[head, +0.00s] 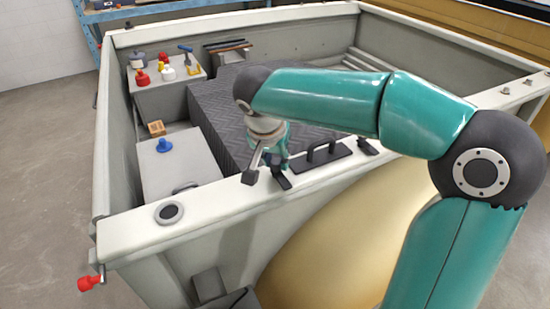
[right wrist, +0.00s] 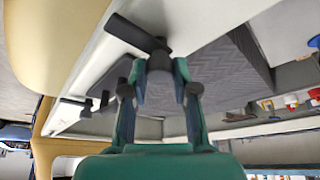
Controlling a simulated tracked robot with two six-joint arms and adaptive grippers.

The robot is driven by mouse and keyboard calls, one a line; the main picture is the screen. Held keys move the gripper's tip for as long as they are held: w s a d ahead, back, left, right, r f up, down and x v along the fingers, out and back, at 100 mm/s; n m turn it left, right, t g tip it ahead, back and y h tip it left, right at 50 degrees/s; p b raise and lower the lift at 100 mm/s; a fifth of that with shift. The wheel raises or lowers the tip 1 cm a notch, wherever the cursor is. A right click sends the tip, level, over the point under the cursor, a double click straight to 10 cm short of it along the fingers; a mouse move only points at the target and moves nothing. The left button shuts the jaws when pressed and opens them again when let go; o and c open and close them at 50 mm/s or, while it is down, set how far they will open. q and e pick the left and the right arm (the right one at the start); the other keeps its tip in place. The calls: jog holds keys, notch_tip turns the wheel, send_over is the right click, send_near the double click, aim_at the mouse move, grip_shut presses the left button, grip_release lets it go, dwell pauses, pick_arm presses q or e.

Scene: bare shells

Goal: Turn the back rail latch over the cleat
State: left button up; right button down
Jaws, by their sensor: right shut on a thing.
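A black latch bar (head: 282,181) lies across the pale near rail (head: 215,190), angled to the rail's length. It also shows in the right wrist view (right wrist: 133,33). My right gripper (head: 276,160) reaches down from above, shut on the latch near its inner end. In the right wrist view its two teal fingers (right wrist: 161,82) stand on either side of the dark part they grip. Just right of it on the rail is a black plate with upright posts (head: 321,155). A small dark fitting (head: 368,147) sits farther right; I cannot tell which one is the cleat. My left gripper is not seen.
A round dark cap (head: 169,212) is set in the rail at left. A red-ended handle (head: 88,283) sticks out at lower left.

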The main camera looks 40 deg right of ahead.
jog(key=shift+n, duration=0.3)
jog(key=shift+f+n+t+b, duration=0.1)
jog(key=shift+n+t+b, duration=0.35)
jog(key=shift+b, duration=0.2)
jog(key=shift+d+n+t+y+b, duration=0.1)
jog(key=shift+n+t+y+b, duration=0.3)
jog(key=shift+n, duration=0.85)
jog(key=n+y+b, duration=0.1)
jog(key=n, duration=0.1)
jog(key=shift+s+n, duration=0.1)
jog(key=shift+n, duration=0.2)
jog(key=n+y, duration=0.1)
jog(key=n, duration=0.1)
jog(key=shift+d+n+t, duration=0.15)
jog(key=shift+n+t, duration=0.2)
jog(key=shift+n, duration=0.05)
jog(key=n+y, duration=0.1)
jog(key=n, duration=0.3)
jog(key=shift+d+n+y+b, duration=0.1)
jog(key=shift+n+y+b, duration=0.2)
jog(key=shift+y+b, duration=0.1)
jog(key=n, duration=0.2)
jog(key=n+y, duration=0.1)
jog(key=n, duration=0.1)
jog(key=shift+n+y, duration=0.3)
